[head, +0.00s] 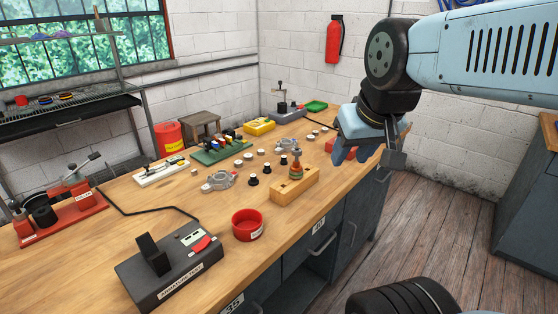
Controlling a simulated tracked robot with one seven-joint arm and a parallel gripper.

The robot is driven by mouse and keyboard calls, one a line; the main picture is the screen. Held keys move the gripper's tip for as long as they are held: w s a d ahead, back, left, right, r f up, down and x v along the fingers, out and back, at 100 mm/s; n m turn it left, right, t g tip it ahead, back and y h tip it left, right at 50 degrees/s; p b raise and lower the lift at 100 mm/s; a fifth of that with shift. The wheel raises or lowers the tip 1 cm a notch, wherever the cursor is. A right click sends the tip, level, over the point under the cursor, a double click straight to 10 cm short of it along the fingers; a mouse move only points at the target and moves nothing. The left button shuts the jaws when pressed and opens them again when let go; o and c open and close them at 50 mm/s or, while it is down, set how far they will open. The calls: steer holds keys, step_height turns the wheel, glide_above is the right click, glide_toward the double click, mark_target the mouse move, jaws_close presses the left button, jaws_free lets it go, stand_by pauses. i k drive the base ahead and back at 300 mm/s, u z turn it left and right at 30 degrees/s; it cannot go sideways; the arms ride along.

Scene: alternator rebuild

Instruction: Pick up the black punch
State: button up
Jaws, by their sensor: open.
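No object stands out clearly as the black punch at this size. Several dark upright pieces (228,138) stand in a green rack (207,158) at the back middle of the bench, and the punch may be among them. My gripper (367,156) is open and points down over the bench's right edge, apart from all of these. It partly hides the bench behind it.
The wooden bench (120,240) holds a red bowl (248,225), a dark tester box (180,263), a red fixture (66,212), a white strip (160,172), a yellow box (259,126) and a grey press (287,108). Several small round parts lie mid-bench. The left front is mostly clear.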

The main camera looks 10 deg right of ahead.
mark_target(284, 162)
steer(key=u, duration=0.05)
steer(key=k, duration=1.05)
steer(key=z, duration=0.8)
steer(key=i, duration=1.9)
steer(key=u, duration=0.7)
steer(key=k, duration=0.75)
steer(key=u, duration=0.25)
steer(key=i, duration=0.55)
steer(key=z, duration=0.05)
